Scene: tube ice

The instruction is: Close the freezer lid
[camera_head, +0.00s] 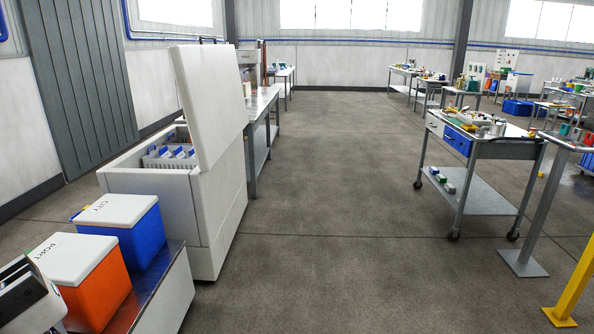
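The white chest freezer (215,215) stands left of the middle. Its white lid (207,95) is open, standing nearly upright along the freezer's right side. Inside the opening are a white rack with blue items (170,153). At the bottom left corner a dark and white part, which may be my arm or gripper, is cut off by the frame edge. Its fingertips do not show.
In front of the freezer, a blue cooler (145,236) and an orange cooler (96,290) with white lids stand on a metal-topped stand (160,292). A wheeled cart (497,150) and a grey post (545,200) stand right. The middle floor is clear.

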